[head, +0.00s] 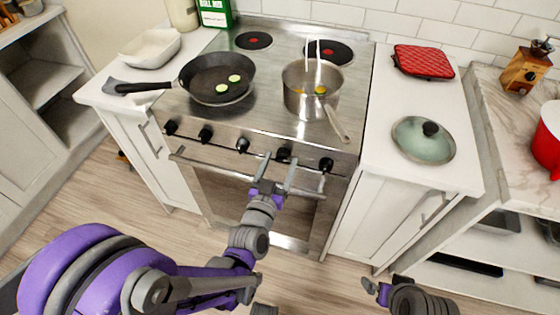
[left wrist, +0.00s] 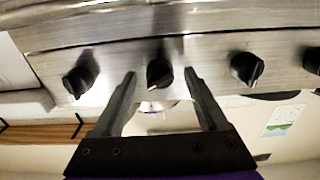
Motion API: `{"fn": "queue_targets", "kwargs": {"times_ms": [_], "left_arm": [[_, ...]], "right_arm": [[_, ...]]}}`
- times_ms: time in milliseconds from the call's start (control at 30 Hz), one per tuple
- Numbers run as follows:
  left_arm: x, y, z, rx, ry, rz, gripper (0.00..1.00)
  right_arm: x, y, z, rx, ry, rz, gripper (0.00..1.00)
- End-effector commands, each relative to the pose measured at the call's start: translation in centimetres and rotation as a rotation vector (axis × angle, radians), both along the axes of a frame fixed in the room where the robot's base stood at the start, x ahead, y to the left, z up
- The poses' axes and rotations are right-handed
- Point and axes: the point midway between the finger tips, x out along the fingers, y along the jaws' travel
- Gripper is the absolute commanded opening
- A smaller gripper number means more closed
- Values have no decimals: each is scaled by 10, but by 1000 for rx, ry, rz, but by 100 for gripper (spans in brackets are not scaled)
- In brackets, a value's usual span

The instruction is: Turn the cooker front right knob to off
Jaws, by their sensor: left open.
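The cooker (head: 262,118) has a row of several black knobs along its steel front panel. My left gripper (head: 277,166) is open in front of this panel, its fingers either side of the second knob from the right (head: 284,154). In the left wrist view this knob (left wrist: 160,72) sits between the fingertips of the left gripper (left wrist: 160,80), with a gap on each side. The rightmost knob (head: 326,164) is free. No labels are readable, so I cannot tell which burner each knob serves. My right gripper (head: 378,289) is low at the bottom, away from the cooker; its jaws are unclear.
A frying pan (head: 215,80) with green slices and a steel saucepan (head: 298,103) stand on the hob. The oven handle (head: 225,168) runs below the knobs. A glass lid (head: 411,145) lies on the right counter.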

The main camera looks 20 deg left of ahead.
Motion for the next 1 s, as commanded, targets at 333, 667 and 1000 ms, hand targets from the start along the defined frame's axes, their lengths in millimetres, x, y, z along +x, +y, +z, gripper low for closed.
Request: {"fn": "queue_targets", "kwargs": {"times_ms": [333, 667, 1000], "left_arm": [[5, 0, 0, 0, 1, 0, 76], [5, 0, 0, 0, 1, 0, 18], [5, 0, 0, -10, 1, 0, 0]], "right_arm": [[0, 0, 0, 0, 0, 0, 100], [0, 0, 0, 0, 0, 0, 100], [0, 0, 0, 0, 0, 0, 100]]}}
